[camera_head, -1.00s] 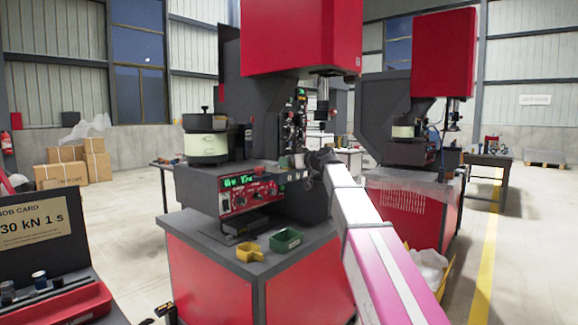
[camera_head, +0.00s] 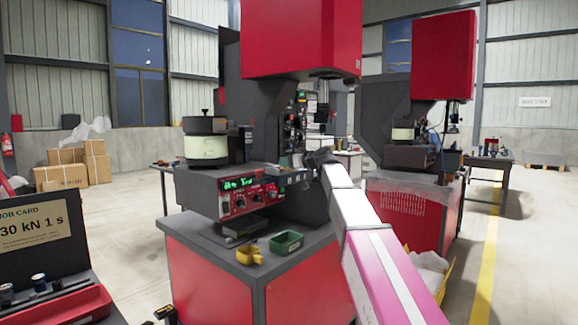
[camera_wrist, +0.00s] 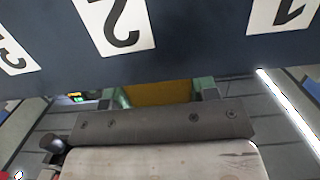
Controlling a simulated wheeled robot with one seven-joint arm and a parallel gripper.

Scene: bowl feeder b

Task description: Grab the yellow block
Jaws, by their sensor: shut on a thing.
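The yellow block (camera_wrist: 158,93) shows in the wrist view as a dull yellow strip between two green finger pads. My gripper (camera_wrist: 162,97) is shut on it, and the dark numbered panel in front hides part of the block. In the head view my gripper (camera_head: 314,159) is at the front of the near red press, beside its control box. It is small and dark there, and I cannot make out the block in it.
The numbered panel (camera_wrist: 190,55) fills the top of the wrist view, very close. A yellow bin (camera_head: 249,256) and a green bin (camera_head: 287,242) stand on the press table (camera_head: 200,235). The control box (camera_head: 215,192) carries a cream bowl feeder (camera_head: 206,148). Open floor lies left.

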